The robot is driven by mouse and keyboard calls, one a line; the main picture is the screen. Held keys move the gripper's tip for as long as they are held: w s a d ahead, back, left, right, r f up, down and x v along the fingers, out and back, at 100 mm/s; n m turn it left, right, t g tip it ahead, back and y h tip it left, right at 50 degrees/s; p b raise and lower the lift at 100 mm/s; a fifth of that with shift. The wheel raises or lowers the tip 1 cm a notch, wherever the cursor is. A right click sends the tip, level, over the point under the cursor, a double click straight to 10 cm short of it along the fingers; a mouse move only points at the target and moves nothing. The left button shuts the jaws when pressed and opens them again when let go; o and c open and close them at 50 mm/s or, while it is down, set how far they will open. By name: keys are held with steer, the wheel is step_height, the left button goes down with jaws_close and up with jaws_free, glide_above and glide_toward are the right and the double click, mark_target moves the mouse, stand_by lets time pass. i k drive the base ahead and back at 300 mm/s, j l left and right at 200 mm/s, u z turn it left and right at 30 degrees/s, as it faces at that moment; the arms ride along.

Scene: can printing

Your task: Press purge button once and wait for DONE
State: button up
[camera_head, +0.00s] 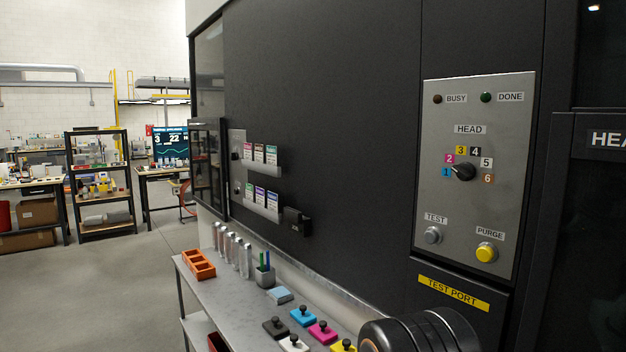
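The yellow round PURGE button (486,253) is on the lower right of a grey control panel (500,200), on the dark machine front. Nothing touches it. The grey TEST button (433,235) is to its left. At the panel's top, the BUSY lamp (437,99) looks dark brown and the DONE lamp (486,97) looks dark green; neither glows brightly. The black HEAD knob (463,172) sits among numbers 1 to 6; its pointer seems turned left, but I cannot tell to which number. My gripper is not in view; a dark rounded part of my arm shows at the bottom.
A TEST PORT label (453,293) is below the panel. A grey bench (225,292) along the machine holds an orange tray (198,265), several silver cans (233,252) and coloured knobbed blocks (322,332). The space in front of the panel is clear.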

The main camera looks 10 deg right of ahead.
mark_target(484, 253)
steer(key=z, duration=1.25)
steer(key=k, duration=0.05)
